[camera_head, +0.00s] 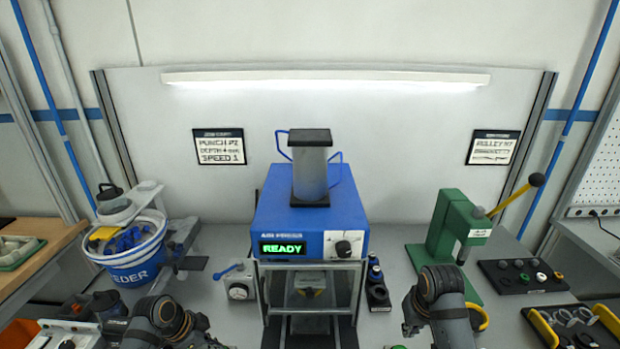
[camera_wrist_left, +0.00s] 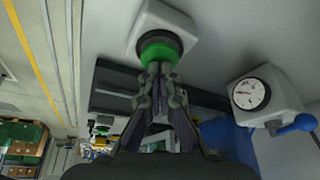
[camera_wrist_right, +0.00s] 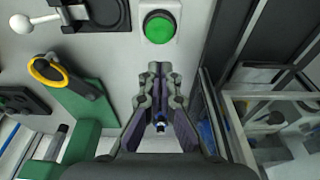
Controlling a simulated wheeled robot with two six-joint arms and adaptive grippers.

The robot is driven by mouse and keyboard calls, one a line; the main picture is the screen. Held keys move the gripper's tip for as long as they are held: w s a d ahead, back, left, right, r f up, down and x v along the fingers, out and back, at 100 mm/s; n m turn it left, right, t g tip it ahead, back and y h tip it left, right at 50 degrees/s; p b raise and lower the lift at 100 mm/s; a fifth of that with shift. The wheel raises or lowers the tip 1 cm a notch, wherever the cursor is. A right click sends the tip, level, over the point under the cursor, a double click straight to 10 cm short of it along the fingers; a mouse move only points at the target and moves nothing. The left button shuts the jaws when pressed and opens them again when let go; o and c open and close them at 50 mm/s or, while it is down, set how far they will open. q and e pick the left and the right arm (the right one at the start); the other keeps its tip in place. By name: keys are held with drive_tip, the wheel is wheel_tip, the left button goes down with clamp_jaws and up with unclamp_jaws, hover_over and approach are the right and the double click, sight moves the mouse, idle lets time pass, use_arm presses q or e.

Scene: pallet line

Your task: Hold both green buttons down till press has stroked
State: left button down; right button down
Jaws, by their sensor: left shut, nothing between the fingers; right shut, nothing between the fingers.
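The blue press (camera_head: 310,228) stands in the middle of the bench, and its green display (camera_head: 283,248) reads READY. In the left wrist view a green button (camera_wrist_left: 160,48) sits on a pale box. My left gripper (camera_wrist_left: 158,70) is shut and empty, its tips at the button's edge; I cannot tell whether they touch it. In the right wrist view the other green button (camera_wrist_right: 160,27) is round and fully visible on its pale box. My right gripper (camera_wrist_right: 159,68) is shut and empty, its tips apart from that button in the picture.
A green hand press (camera_head: 455,228) with a yellow lever stands right of the blue press. A feeder bowl (camera_head: 128,255) is at the left. A gauge box (camera_head: 238,284) and a dark rack of small parts (camera_head: 376,285) flank the press frame.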

drive_tip(key=shift+f, duration=3.15)
